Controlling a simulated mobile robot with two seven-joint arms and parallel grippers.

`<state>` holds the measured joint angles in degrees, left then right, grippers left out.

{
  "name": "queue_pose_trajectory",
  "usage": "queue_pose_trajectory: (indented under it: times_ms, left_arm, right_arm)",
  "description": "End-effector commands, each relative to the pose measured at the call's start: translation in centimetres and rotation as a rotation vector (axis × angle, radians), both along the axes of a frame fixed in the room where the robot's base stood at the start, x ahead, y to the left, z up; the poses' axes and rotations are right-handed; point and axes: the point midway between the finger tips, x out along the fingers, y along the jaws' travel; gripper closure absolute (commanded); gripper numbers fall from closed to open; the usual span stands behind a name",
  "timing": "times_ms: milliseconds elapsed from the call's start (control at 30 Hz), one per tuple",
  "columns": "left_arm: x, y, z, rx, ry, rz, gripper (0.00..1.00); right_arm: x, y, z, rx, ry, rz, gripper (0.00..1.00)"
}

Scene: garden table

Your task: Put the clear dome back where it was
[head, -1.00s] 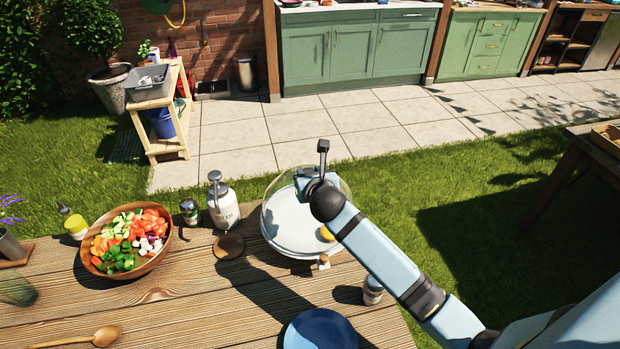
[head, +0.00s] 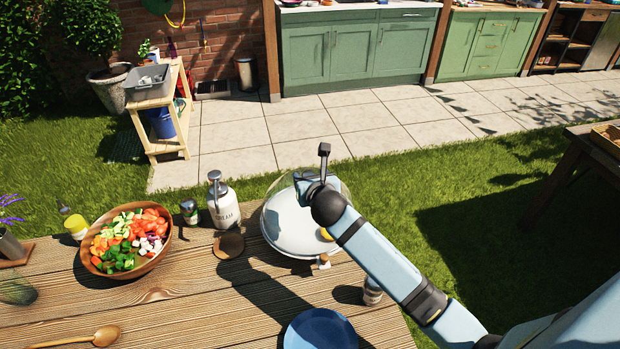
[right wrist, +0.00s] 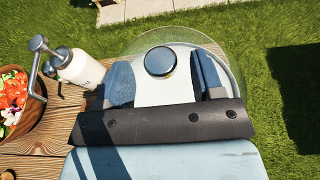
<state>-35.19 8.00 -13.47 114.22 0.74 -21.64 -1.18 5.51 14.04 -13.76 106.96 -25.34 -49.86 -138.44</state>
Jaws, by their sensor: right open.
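The clear dome (head: 275,203) is over a round white stand (head: 290,228) at the table's far edge. Its rim appears to meet the stand, but I cannot tell if it is fully seated all round. A yellow thing (head: 327,234) shows at the stand's right side, partly behind my arm. My right gripper (head: 306,184) is above the dome. In the right wrist view, the dome's round dark, shiny knob (right wrist: 160,61) is between the two fingers, which stand open with gaps on both sides. My left gripper is not in view.
Left of the dome stand a white pump bottle (head: 223,206), a small jar (head: 190,211) and a wooden salad bowl (head: 165,247). A blue plate (head: 320,332) and a small shaker (head: 372,292) are nearer. Bare table (head: 200,310) lies between the bowl and the plate.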

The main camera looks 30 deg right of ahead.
Motion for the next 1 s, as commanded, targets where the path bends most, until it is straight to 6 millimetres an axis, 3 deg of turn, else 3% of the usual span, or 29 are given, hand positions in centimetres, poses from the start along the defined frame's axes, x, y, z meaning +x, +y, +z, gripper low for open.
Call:
queue_pose_trajectory:
  times_ms: [300,500,700,1000]
  left_arm:
    - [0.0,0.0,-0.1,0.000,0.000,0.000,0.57]
    - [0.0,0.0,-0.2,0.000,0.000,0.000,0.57]
    - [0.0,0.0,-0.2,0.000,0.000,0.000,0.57]
    - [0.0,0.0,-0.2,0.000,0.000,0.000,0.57]
  right_arm:
    - [-6.1,1.5,2.2,-0.001,0.000,0.002,0.39]
    - [-9.0,2.3,3.4,0.000,0.001,0.000,0.39]
    - [-10.1,2.6,3.8,-0.001,0.000,0.000,0.39]
    - [-10.1,2.6,3.8,0.000,0.000,0.000,0.39]
